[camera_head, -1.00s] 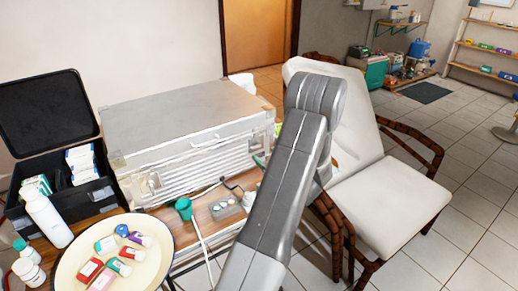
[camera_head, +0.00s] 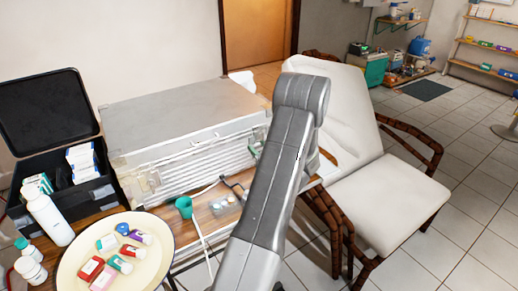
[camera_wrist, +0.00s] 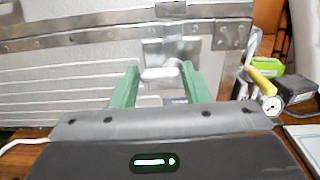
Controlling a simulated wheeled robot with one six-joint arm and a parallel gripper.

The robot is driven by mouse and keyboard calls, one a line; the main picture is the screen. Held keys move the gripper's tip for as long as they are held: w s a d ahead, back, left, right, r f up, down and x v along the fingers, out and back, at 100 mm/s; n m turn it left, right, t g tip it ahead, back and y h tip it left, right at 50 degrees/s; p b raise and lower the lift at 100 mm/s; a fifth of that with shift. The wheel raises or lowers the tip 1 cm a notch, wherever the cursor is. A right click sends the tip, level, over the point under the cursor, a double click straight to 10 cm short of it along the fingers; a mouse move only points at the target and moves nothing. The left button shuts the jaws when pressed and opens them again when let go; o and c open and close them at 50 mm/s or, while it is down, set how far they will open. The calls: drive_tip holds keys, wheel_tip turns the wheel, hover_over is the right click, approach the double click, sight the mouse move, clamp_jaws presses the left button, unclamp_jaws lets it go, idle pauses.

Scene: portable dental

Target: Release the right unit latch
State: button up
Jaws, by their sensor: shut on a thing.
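The silver dental unit (camera_head: 180,110) is a metal case standing on the wooden table, its lid down. Its right latch is a small metal plate and catch (camera_wrist: 162,73) on the front, below the lid's metal edge band, near the right corner in the wrist view. My gripper (camera_wrist: 161,84) has green fingers on both sides of this catch and is shut on it. My arm covers most of the gripper and the right latch in the head view. The left latch (camera_head: 150,181) shows at the left of the unit's front.
A cream plate (camera_head: 75,262) with small bottles and an open black box (camera_head: 88,190) stand at left. A green cup (camera_head: 184,206) is before the unit. A white chair (camera_head: 385,205) stands right. In the wrist view, a gauge (camera_wrist: 271,107) and yellow-green items lie right of the unit.

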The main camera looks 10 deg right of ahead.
drive_tip(key=shift+f+b, duration=0.1)
drive_tip(key=shift+b, duration=0.2)
drive_tip(key=n+b, duration=0.6)
drive_tip(key=b, duration=0.5)
drive_tip(key=f+n+b, duration=0.1)
drive_tip(key=n+b, duration=0.4)
drive_tip(key=b, duration=0.6)
drive_tip(key=f+n+b, duration=0.1)
drive_tip(key=n+b, duration=0.5)
drive_tip(key=b, duration=0.5)
drive_tip(key=shift+w+d+f+n, duration=0.1)
drive_tip(key=shift+w+d+n, duration=0.05)
drive_tip(key=shift+d+n, duration=0.2)
drive_tip(key=shift+d+b, duration=0.1)
drive_tip(key=shift+b, duration=0.3)
drive_tip(key=o, duration=1)
drive_tip(key=shift+r, duration=0.2)
